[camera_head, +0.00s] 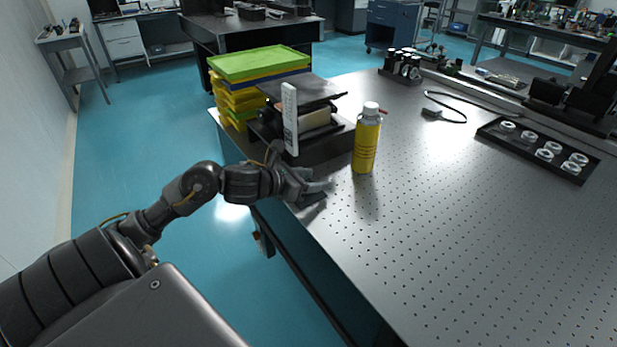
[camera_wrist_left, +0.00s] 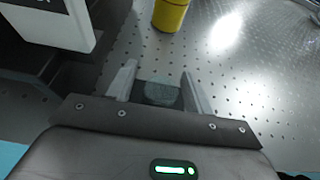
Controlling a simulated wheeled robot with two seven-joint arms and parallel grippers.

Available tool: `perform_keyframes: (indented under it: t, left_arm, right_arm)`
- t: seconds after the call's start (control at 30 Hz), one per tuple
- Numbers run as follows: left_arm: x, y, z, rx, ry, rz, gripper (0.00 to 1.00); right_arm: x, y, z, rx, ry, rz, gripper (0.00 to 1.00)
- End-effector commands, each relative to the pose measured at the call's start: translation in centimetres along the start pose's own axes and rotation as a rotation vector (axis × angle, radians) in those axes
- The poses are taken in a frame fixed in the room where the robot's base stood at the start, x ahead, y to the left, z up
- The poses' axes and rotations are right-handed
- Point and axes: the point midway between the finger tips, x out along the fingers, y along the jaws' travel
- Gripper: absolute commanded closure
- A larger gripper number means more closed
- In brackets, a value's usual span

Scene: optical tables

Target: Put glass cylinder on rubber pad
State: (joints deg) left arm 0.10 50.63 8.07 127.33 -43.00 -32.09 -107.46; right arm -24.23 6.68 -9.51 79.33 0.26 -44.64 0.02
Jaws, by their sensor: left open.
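My left gripper (camera_head: 320,188) is low over the left edge of the perforated table; in the left wrist view (camera_wrist_left: 158,80) its two fingers are spread open. Between them is a small, clear, greyish round piece, which looks like the glass cylinder (camera_wrist_left: 160,93). It appears to rest on a dark square, likely the rubber pad (camera_wrist_left: 141,88). A dark pad edge (camera_head: 312,201) also shows beneath the gripper in the head view, where the cylinder is hard to make out. Contact between fingers and glass cannot be told. My right gripper is not in view.
A yellow bottle with a white cap (camera_head: 366,142) stands close to the right of the gripper. A black device with a white upright panel (camera_head: 290,120) and stacked yellow-green trays (camera_head: 258,65) stand behind. A black tray of rings (camera_head: 537,148) lies right. The front tabletop is clear.

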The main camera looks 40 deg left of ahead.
Motion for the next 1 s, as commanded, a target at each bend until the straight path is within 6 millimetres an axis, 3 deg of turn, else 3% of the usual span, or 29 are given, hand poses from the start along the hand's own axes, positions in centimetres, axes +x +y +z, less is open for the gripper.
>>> perform_keyframes:
  t: [0.23, 0.6, 0.8, 1.0]
  left_arm:
    - [-0.5, 0.0, 0.4, 0.001, 0.001, 0.001, 0.48]
    - [-7.6, 0.0, 0.1, -0.001, 0.003, 0.000, 0.48]
    - [-10.4, 0.0, 0.3, -0.002, 0.000, 0.000, 0.48]
    - [-11.8, 0.0, 0.3, -0.001, 0.000, 0.000, 0.48]
  right_arm:
    - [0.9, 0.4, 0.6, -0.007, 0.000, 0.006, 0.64]
    - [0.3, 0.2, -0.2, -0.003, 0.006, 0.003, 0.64]
    - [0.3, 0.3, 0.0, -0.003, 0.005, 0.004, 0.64]
    - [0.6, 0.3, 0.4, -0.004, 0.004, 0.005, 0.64]
